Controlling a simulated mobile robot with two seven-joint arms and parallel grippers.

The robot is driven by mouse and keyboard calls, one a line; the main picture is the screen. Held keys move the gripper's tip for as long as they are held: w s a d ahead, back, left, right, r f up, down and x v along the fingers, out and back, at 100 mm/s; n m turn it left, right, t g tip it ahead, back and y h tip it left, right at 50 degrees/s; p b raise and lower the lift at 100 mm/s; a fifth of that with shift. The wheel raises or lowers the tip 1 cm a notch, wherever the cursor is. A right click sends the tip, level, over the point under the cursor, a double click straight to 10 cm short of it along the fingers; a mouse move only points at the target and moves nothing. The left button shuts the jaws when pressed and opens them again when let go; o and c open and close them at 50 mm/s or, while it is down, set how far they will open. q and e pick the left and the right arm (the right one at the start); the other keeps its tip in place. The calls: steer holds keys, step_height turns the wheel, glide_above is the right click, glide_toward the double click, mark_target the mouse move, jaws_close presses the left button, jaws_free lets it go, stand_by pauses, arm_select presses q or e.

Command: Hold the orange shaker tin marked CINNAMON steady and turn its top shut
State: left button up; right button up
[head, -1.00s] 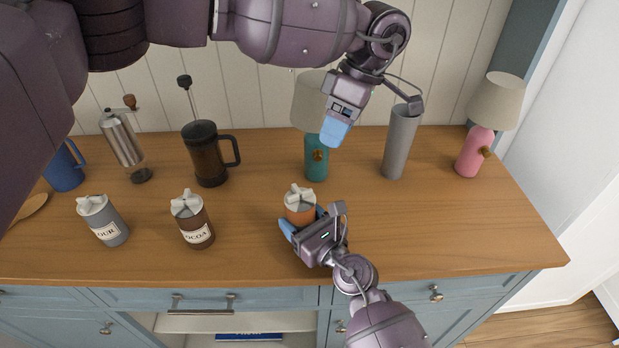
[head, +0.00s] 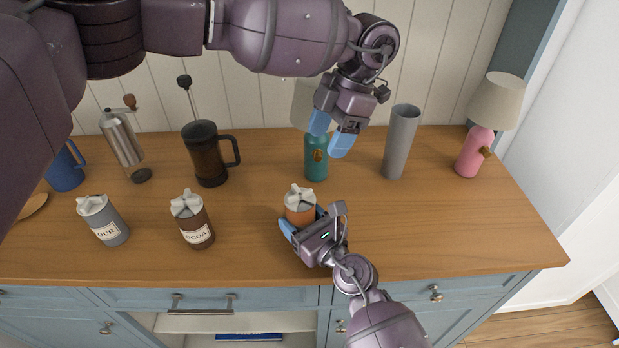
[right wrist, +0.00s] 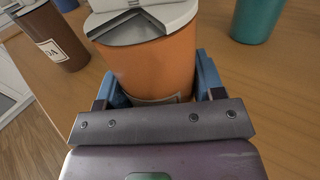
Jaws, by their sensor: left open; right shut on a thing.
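The orange shaker tin (head: 299,212) stands upright on the wooden counter, with a light grey top that has a raised grip. In the right wrist view the tin (right wrist: 156,66) fills the middle, and only the edge of its label shows. My right gripper (head: 304,226) is shut around the tin's body from the front; its blue fingers show on both sides in the right wrist view (right wrist: 160,88). My left gripper (head: 329,138) is open and empty, pointing down above and behind the tin, in front of the teal lamp. Whether the top is fully shut cannot be told.
A brown cocoa tin (head: 194,222) and a grey tin (head: 105,222) stand to the left. Behind are a French press (head: 207,158), a teal lamp base (head: 316,160), a grey cylinder (head: 401,142) and a pink lamp (head: 474,150). The counter right of the orange tin is clear.

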mark_target(300, 197)
arm_select(q)
steer(key=x, duration=1)
steer(key=c, duration=0.9)
steer(key=m, duration=0.1)
steer(key=m+t, duration=0.1)
steer(key=m, duration=0.1)
steer(key=d+m+t, duration=0.1)
steer(key=shift+s+m, duration=0.4)
steer(key=shift+c, duration=0.3)
steer(key=o, duration=1)
steer(key=shift+c, duration=0.2)
steer(key=shift+r, duration=0.1)
